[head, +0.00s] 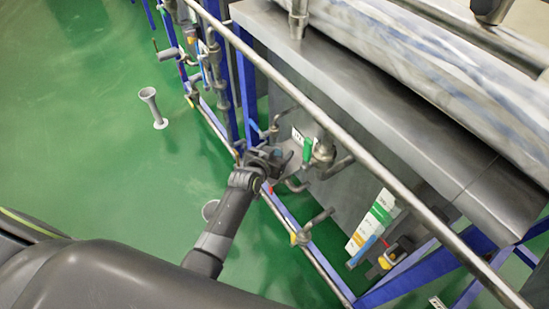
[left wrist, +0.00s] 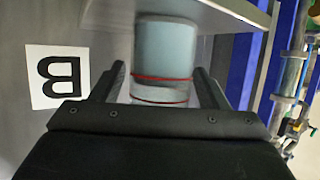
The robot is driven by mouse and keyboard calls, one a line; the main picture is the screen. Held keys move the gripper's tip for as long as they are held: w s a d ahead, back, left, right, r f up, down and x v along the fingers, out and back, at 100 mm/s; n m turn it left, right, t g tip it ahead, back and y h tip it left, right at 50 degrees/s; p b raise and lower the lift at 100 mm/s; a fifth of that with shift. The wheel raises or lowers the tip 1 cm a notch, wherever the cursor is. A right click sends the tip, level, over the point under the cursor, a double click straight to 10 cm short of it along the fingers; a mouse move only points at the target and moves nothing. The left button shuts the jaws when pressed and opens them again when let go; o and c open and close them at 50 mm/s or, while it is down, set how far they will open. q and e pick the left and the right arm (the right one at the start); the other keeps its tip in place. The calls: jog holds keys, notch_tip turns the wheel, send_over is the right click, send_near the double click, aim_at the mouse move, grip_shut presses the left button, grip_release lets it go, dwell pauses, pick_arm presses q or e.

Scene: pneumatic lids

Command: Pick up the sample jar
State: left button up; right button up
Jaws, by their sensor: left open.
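The sample jar (left wrist: 166,50), a grey-blue cylinder with red rings and a paler end, shows in the left wrist view under a grey plate. My left gripper (left wrist: 160,78) is open, with one finger on each side of the jar. A small gap shows at the left finger; at the right finger I cannot tell if it touches. In the head view my left gripper (head: 273,158) is at the pipework beside the steel cabinet, and I cannot make out the jar there. My right gripper is not in view.
A white label with a letter B (left wrist: 57,77) is on the grey surface left of the jar. The grey plate (left wrist: 225,14) is close above the fingers. Green floor (head: 80,130) is open at left.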

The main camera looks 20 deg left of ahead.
pick_arm(q)
jog(key=shift+w+f, duration=0.1)
jog(key=shift+w, duration=0.15)
jog(key=c, duration=1.1)
jog(key=shift+c, duration=0.2)
